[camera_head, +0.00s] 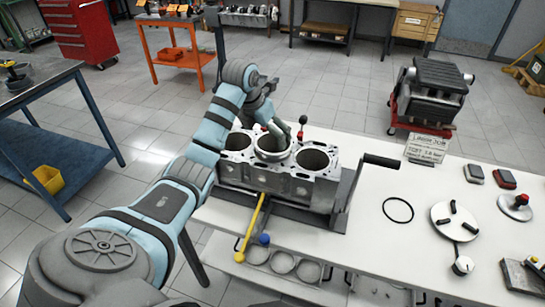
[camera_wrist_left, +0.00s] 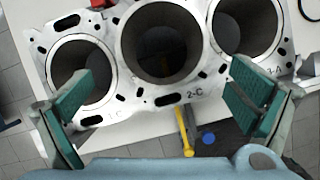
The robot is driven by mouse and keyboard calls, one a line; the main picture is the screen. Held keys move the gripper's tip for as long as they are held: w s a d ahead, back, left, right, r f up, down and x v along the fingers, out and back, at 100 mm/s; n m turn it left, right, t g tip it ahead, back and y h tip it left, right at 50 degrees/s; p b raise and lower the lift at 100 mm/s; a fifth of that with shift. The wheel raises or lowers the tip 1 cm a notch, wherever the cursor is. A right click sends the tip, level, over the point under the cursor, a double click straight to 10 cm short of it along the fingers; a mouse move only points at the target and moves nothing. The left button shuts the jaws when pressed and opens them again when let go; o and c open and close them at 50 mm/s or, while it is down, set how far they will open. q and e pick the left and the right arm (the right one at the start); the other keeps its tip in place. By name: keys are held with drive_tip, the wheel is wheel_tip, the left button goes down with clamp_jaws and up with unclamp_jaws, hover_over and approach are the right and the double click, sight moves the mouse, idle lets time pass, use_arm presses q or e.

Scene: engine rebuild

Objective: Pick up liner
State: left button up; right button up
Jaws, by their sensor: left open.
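The engine block (camera_head: 282,182) stands on the white table with three round bores in its top. A metal cylinder liner (camera_head: 272,155) sits in the middle bore, its rim seeming to stand slightly above the block top. My left gripper (camera_head: 277,130) is just above this bore, pointing down. In the left wrist view the liner (camera_wrist_left: 190,68) is a large dark round opening near label 2-C. The green-padded fingers of my left gripper (camera_wrist_left: 162,82) are spread wide, empty, to either side of it and nearer the camera. Contact is not visible. My right gripper is not in view.
A yellow-handled tool (camera_head: 252,222) leans at the block's front, near a blue knob (camera_head: 264,239). A black crank handle (camera_head: 381,161) rises at the block's right. A black ring (camera_head: 398,210) and a round plate (camera_head: 454,220) lie farther right. Some bare tabletop separates them.

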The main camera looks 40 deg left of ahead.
sight(273, 146)
use_arm(q)
drive_tip(key=x, duration=0.8)
drive_tip(key=shift+w, duration=0.35)
drive_tip(key=shift+s+d+r, duration=0.1)
drive_tip(key=shift+s+d, duration=0.05)
drive_tip(key=c, duration=1.2)
